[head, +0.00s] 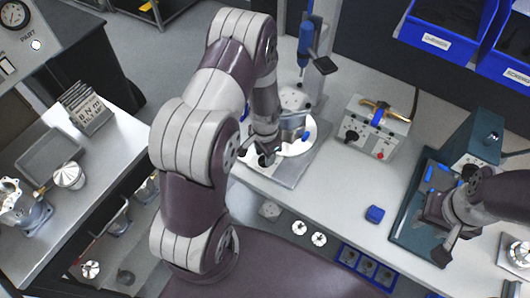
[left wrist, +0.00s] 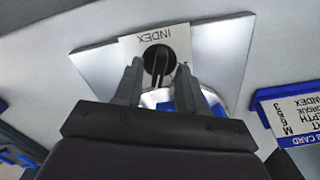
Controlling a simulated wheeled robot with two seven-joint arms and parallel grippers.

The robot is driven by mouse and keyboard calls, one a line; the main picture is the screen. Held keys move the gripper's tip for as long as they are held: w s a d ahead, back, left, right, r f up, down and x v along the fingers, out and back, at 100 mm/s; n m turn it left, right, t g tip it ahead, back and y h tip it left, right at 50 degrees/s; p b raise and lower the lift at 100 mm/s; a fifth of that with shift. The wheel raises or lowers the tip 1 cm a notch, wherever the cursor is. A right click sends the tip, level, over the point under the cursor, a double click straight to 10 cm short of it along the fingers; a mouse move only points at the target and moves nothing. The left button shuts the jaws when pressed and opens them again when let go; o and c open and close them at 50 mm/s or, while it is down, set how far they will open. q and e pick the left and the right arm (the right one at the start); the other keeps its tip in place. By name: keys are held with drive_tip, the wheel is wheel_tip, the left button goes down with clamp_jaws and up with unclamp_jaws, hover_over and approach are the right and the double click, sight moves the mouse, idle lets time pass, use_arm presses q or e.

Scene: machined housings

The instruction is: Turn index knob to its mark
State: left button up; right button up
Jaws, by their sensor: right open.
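The index knob (left wrist: 157,60) is black with a pale pointer line, on a white plate (left wrist: 128,45) lettered INDEX, upside down in the left wrist view. My left gripper (left wrist: 159,70) is open, its two fingers on either side of the knob in the picture; I see gaps on both sides and cannot tell how deep the tips reach. The mark is not clearly visible; part of the plate is hidden by the right-hand finger. In the head view my left gripper (head: 266,155) is over the bench fixture, and the knob is hidden there. My right gripper (head: 447,228) is open and empty.
A grey control box (head: 372,130) with a red button stands right of the fixture's base plate (head: 290,172). A small blue block (head: 375,214) lies on the bench. A teal machine (head: 474,142) is by my right gripper. Blue bins (head: 448,28) hang at the back.

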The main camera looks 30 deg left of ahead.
use_arm(q)
wheel_tip(320, 180, up, 13)
drive_tip(key=b, duration=0.1)
drive_tip(key=shift+f+b, duration=0.15)
drive_tip(key=shift+b, duration=0.25)
idle(0.4)
drive_tip(key=s+d+r+n+t, duration=0.1)
drive_tip(key=s+d+r+n, duration=0.3)
drive_tip(key=s, duration=0.5)
drive_tip(key=shift+s+d+r+n, duration=0.25)
drive_tip(key=shift+d+n, duration=0.35)
drive_tip(key=shift+s+d+r, duration=0.1)
drive_tip(key=shift+s, duration=0.05)
